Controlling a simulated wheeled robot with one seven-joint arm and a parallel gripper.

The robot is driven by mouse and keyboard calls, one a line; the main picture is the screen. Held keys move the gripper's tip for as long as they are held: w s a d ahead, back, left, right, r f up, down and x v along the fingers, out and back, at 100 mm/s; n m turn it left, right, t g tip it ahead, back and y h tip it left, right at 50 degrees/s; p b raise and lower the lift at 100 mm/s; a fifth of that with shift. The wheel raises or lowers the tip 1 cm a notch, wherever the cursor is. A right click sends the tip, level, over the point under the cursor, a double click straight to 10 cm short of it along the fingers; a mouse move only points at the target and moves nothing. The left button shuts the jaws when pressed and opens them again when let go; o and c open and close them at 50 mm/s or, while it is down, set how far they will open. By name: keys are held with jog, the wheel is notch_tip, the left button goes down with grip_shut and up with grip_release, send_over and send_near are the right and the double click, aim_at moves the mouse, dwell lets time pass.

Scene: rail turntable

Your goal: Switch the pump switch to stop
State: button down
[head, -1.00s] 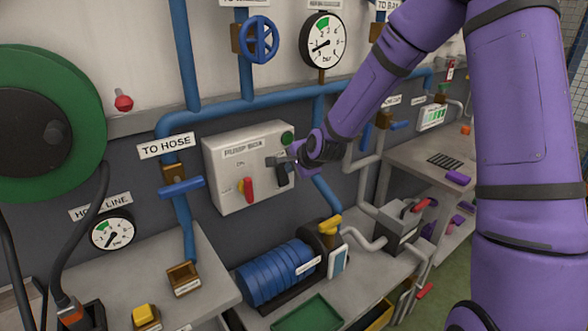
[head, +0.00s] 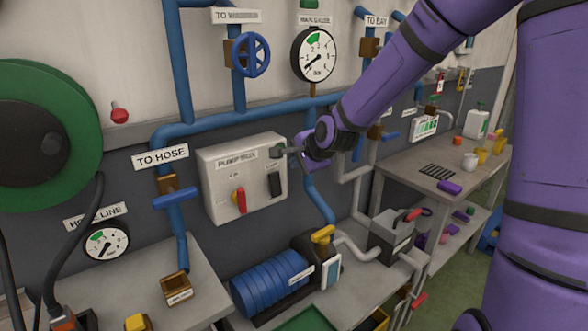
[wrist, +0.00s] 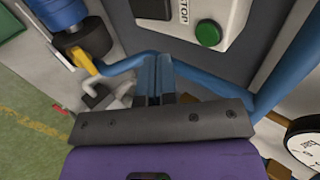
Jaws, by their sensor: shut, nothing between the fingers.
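The pale pump box (head: 215,195) is on the wall in the head view; its labels are too blurred to read fully. On its front are a red switch handle (head: 240,201), close to upright, and a black switch (head: 275,184) to its right. I cannot read their positions. My gripper (head: 284,150) is at the box's upper right corner, above the black switch and clear of it, overlapping the green button there. In the wrist view my gripper (wrist: 158,78) is shut and empty. The black switch (wrist: 152,8) and the green button (wrist: 208,33) show beyond the fingers.
Blue pipes (head: 250,118) run above and beside the box. A blue valve wheel (head: 250,55) and a gauge (head: 315,55) are higher up. A blue pump motor (head: 270,285) stands on the bench below. A green hose reel (head: 15,150) is at the left.

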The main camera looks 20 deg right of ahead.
jog(key=shift+s+d+r, duration=0.15)
jog(key=shift+s+r, duration=0.25)
jog(key=shift+r, duration=0.3)
jog(key=s+d+r+n+g+h, duration=0.1)
jog(key=s+r+n, duration=0.3)
jog(key=s, duration=0.7)
jog(key=s+d+r+n+g+h, duration=0.1)
jog(key=s+d+r+n, duration=0.2)
jog(key=s, duration=0.8)
jog(key=s+d+r+n+g+h, duration=0.1)
jog(key=s+r+n, duration=0.5)
jog(key=s, duration=0.6)
jog(key=shift+d+n+g, duration=0.4)
jog(key=shift+d+n, duration=0.25)
jog(key=shift+n, duration=0.05)
